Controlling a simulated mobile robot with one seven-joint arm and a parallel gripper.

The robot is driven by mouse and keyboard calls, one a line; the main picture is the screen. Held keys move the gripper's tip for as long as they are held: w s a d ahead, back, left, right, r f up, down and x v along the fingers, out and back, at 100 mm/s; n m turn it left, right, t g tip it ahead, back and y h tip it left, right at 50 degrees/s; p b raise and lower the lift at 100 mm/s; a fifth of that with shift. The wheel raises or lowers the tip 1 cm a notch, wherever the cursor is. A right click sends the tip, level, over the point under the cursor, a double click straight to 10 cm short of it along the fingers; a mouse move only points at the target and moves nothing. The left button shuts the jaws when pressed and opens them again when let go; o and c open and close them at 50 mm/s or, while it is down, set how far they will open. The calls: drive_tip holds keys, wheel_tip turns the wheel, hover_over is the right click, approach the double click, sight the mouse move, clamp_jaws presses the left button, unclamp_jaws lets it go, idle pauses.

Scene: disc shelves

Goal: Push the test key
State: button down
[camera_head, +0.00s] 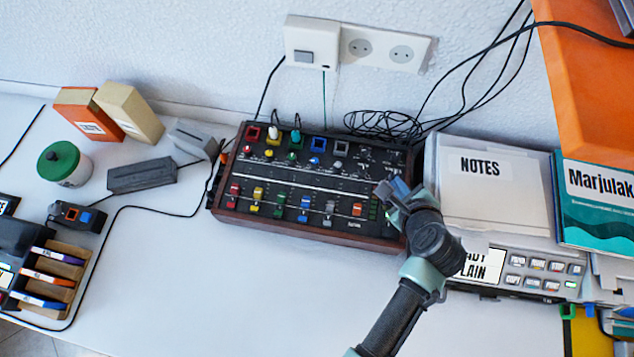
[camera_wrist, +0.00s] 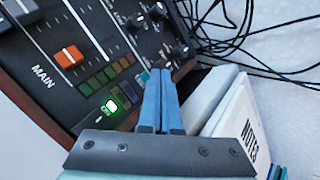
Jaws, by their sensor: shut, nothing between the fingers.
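The black mixer panel (camera_head: 290,205) with wooden sides lies on the white table and carries coloured sliders and keys. My gripper (camera_head: 386,190) is over its right end, and in the wrist view my gripper's blue fingers (camera_wrist: 159,80) are together and empty. Their tips are close to small keys beside the black knobs. A key lit green-white (camera_wrist: 111,106) is left of the fingers, next to the word ON. I cannot read a test label on any key. Contact between fingertips and panel cannot be told, and the fingers hide part of it.
Loose black cables (camera_head: 385,125) lie behind. An orange shelf (camera_head: 590,85) overhangs at right. The table front is clear.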

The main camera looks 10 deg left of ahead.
drive_tip(key=shift+r, duration=0.1)
wheel_tip(320, 180, up, 6)
drive_tip(key=p, duration=0.6)
idle(0.7)
drive_tip(key=w+a+r+n+t+h, duration=0.1)
drive_tip(key=w+r+n+t, duration=0.3)
drive_tip(key=r, duration=0.9)
drive_tip(key=w+r+n+t+h, duration=0.15)
drive_tip(key=w+r+n, duration=0.5)
drive_tip(key=r, duration=0.65)
drive_tip(key=s+a+r+n+t, duration=0.1)
drive_tip(key=a+r+n+t, duration=0.15)
drive_tip(key=r, duration=0.75)
drive_tip(key=a+r+n+t, duration=0.2)
drive_tip(key=r+n+t, duration=0.1)
drive_tip(key=r, duration=0.6)
drive_tip(key=s+a+r+n+t, duration=0.2)
drive_tip(key=s+r, duration=0.5)
drive_tip(key=r, duration=0.4)
drive_tip(key=s+a+r+n+t, duration=0.3)
drive_tip(key=s+r+n+t, duration=0.2)
drive_tip(key=s+r, duration=0.3)
wheel_tip(320, 180, up, 4)
drive_tip(key=shift+s+a+r+n+y, duration=0.2)
drive_tip(key=shift+n+y, duration=0.15)
drive_tip(key=shift+n, duration=0.55)
